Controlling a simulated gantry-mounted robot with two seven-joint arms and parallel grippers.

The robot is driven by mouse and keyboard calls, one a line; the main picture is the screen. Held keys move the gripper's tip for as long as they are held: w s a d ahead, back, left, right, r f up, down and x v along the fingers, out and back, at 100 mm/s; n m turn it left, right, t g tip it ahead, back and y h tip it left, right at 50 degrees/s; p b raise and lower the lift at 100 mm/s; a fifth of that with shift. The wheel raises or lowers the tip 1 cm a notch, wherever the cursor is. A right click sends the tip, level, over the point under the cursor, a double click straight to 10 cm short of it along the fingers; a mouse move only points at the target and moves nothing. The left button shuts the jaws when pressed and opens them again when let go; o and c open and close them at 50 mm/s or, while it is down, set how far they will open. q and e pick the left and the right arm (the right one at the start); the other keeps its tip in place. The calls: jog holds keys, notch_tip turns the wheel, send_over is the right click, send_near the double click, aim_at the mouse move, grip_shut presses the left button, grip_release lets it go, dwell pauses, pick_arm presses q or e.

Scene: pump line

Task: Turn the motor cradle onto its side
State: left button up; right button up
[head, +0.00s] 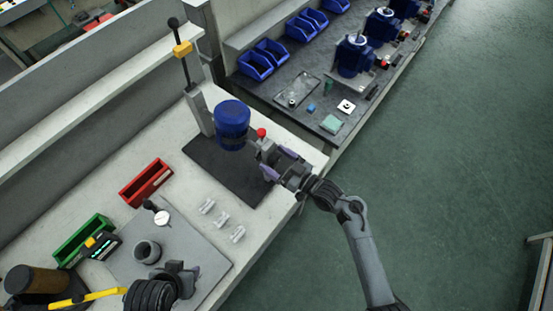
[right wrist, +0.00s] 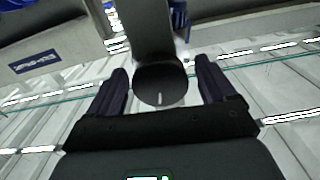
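The blue motor (head: 232,118) sits upright in its cradle, beside a grey post over the black mat (head: 218,165). A red ball knob (head: 261,133) stands at the cradle's right side. My right gripper (head: 275,162) is just right of the motor, its purple fingers spread around a grey part of the cradle (head: 263,149). In the right wrist view, a dark round end (right wrist: 160,84) lies between the open fingers, with gaps on both sides. My left gripper (head: 177,274) is low over the grey plate; its fingers are unclear.
A red bin (head: 146,182), a green bin (head: 82,239) and several small light fittings (head: 222,219) lie on the bench. A grey ring (head: 147,251) is on the plate near my left gripper. A tall lever (head: 182,50) with a yellow collar rises behind the motor.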

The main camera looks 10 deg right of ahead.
jog(key=shift+s+d, duration=0.1)
jog(key=v, duration=1)
jog(key=shift+s+d, duration=0.2)
jog(key=shift+s, duration=0.05)
jog(key=shift+c, duration=0.3)
